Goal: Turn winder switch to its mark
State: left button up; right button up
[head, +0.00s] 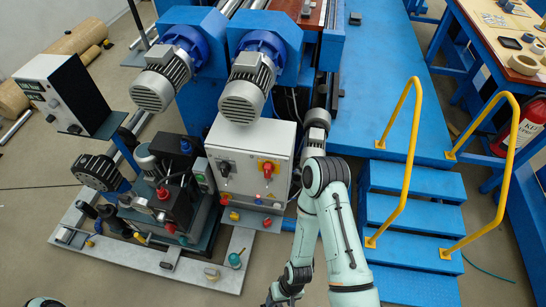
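The white winder control box (249,143) stands at the centre, below the two grey motors. The switch's mark is too small to make out. My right arm rises from the bottom edge and bends down again right of the box. My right gripper (279,296) is at the bottom edge, partly cut off, well below the switches and apart from them. Its fingers cannot be made out. My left gripper is not in view.
A dark pump unit (168,200) stands left of the box on a light base plate. A red button (267,222) sits below the box. Blue steps (415,210) with yellow handrails (398,133) stand at the right. Open floor lies at the lower left.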

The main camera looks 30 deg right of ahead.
aim_at(268, 168)
jog(key=z, duration=1.05)
